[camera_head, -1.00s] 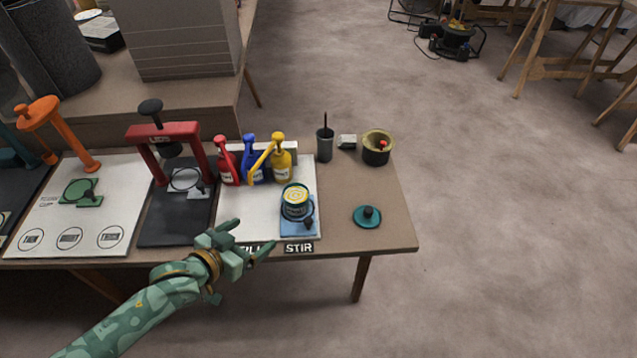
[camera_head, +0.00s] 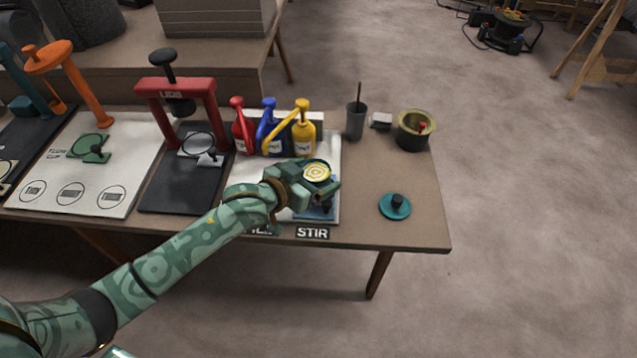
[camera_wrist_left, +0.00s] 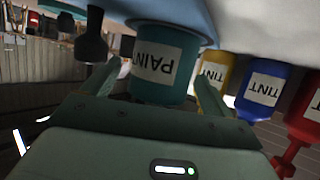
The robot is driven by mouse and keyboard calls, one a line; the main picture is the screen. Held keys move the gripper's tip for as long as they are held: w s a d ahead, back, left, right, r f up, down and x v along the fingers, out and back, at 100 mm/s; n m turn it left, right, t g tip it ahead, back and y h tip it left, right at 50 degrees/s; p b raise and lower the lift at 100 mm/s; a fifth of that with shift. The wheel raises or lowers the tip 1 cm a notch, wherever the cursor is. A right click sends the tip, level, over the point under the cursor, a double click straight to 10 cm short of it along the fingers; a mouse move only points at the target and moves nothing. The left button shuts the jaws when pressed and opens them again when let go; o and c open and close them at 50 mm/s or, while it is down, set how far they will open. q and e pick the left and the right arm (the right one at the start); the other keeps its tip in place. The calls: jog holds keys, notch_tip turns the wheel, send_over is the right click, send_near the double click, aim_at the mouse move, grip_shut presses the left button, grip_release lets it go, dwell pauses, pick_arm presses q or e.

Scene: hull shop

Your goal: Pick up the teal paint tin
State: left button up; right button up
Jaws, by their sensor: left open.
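The teal paint tin (camera_head: 317,171) stands on the blue stir pad (camera_head: 316,213) near the right end of the bench. Its top is open, with a yellow and white swirl inside. In the left wrist view the tin (camera_wrist_left: 165,65) carries a white PAINT label. My left gripper (camera_head: 318,184) is at the tin, open, with one finger on each side of it. In the wrist view the gripper (camera_wrist_left: 158,82) shows the tin between its fingers; I cannot tell whether they touch it. The gripper hides the tin's lower part in the head view. My right gripper is not seen.
Red, blue and yellow tint bottles (camera_head: 303,135) stand just behind the tin. A teal lid (camera_head: 395,206) with a dark knob lies to the right. A dark cup (camera_head: 355,121) and a round pot (camera_head: 415,130) stand at the back right. A red press (camera_head: 178,95) is to the left.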

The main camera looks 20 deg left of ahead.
pick_arm(q)
jog(key=shift+x, duration=0.9)
jog(key=shift+s, duration=0.1)
jog(key=c, duration=1.2)
jog(key=shift+r, duration=0.1)
jog(key=shift+c, duration=0.2)
